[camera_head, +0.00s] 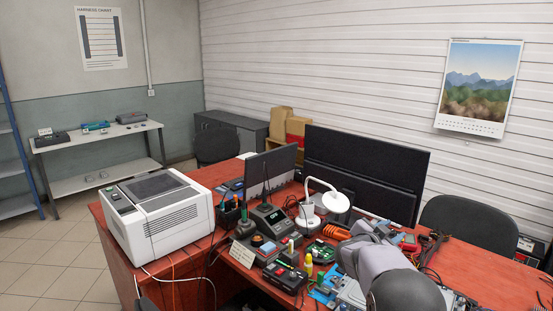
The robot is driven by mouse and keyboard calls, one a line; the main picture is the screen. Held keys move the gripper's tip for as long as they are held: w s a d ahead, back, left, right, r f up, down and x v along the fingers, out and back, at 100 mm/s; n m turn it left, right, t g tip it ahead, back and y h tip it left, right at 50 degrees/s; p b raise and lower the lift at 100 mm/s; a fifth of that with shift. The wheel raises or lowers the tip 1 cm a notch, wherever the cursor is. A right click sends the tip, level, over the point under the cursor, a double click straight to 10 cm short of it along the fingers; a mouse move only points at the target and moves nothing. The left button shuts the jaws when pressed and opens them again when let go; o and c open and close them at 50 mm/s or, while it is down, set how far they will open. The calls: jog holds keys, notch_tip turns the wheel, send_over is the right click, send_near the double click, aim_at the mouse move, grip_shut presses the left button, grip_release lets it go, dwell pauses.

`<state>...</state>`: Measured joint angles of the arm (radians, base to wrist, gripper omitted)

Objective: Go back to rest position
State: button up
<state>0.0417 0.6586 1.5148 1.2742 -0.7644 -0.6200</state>
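My grey arm reaches over the front right of the red desk (480,262), with a dark rounded joint nearest the camera. Its far end lies among small parts on the desk, and I cannot make out the gripper's fingers or whether they hold anything. Orange ribbed pieces (335,232), perhaps hoses, lie left of the arm. Dark cables or hoses (432,245) lie to its right. My arm hides part of the desk and of a blue item (322,292).
A white printer (160,215) stands at the desk's left end. Monitors (365,175) and a white lamp (325,195) stand behind the arm. Yellow-capped bottles (308,265), a green board (320,250) and dark devices crowd the middle. A chair (475,220) stands behind the right side.

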jog(key=s+a+n+t+y+p, duration=0.1)
jog(key=a+n+t+y+p, duration=0.1)
jog(key=a+n+y, duration=0.55)
jog(key=s+a+f+n+g+y+p, duration=0.2)
jog(key=s+a+f+g+y, duration=0.2)
jog(key=s+a, duration=0.85)
jog(key=s+f+n+g, duration=0.1)
jog(key=s+f+g, duration=0.1)
jog(key=s, duration=0.7)
jog(key=s+f+n+g+p, duration=0.1)
jog(key=s+g, duration=0.3)
jog(key=s, duration=0.6)
jog(key=s+f+n+g+p, duration=0.1)
jog(key=s+f+g, duration=0.1)
jog(key=s, duration=0.8)
jog(key=shift+s+d+f+g+h, duration=0.25)
jog(key=shift+d+f+g+h, duration=0.1)
jog(key=shift+g, duration=0.05)
jog(key=shift+f, duration=0.1)
notch_tip(320, 180, down, 13)
jog(key=b, duration=1.3)
